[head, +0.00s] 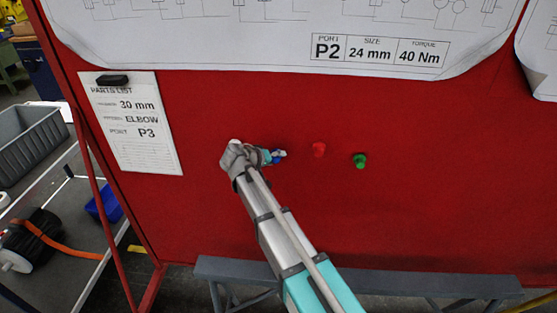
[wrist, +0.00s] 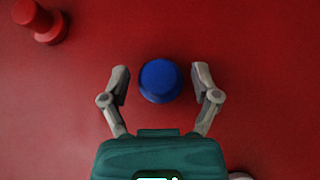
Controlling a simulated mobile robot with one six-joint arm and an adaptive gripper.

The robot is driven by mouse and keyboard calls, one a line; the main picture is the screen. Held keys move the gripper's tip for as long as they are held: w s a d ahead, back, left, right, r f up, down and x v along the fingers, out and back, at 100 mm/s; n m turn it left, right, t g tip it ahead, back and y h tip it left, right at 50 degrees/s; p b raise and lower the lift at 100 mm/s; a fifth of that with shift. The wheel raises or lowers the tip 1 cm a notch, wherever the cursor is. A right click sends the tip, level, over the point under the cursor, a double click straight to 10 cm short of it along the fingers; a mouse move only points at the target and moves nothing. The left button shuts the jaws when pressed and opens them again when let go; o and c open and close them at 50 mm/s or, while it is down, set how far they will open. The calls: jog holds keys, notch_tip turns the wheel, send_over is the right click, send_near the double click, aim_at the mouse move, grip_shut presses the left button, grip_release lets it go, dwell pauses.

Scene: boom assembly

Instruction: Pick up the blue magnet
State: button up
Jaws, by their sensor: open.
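The blue magnet (wrist: 160,81) is a round knob on the red board, seen in the wrist view between my fingertips. My gripper (wrist: 161,84) is open, with one finger on each side of the magnet and a small gap on both sides. In the head view my gripper (head: 278,155) is at the red board, left of the red and green magnets. Only a bit of blue shows there, as the arm and gripper hide most of the magnet.
A red magnet (head: 319,149) and a green magnet (head: 360,160) sit to the right on the red board (head: 430,200). The red one also shows at top left in the wrist view (wrist: 40,20). A parts list sheet (head: 135,125) and a large drawing (head: 270,45) hang on the board. A grey bench (head: 400,283) stands below.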

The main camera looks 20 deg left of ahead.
dwell(0.5)
grip_shut()
jog(key=shift+r, duration=0.1)
jog(key=shift+r, duration=0.15)
jog(key=shift+s+r+p, duration=0.2)
jog(key=shift+r+p, duration=0.2)
jog(key=shift+p, duration=0.25)
notch_tip(320, 180, up, 6)
jog(key=p, duration=0.6)
jog(key=shift+d, duration=0.1)
jog(key=s+d, duration=0.2)
jog(key=s, duration=0.7)
jog(key=s+d, duration=0.2)
jog(key=s, duration=0.8)
jog(key=shift+d, duration=0.25)
jog(key=shift+f, duration=0.1)
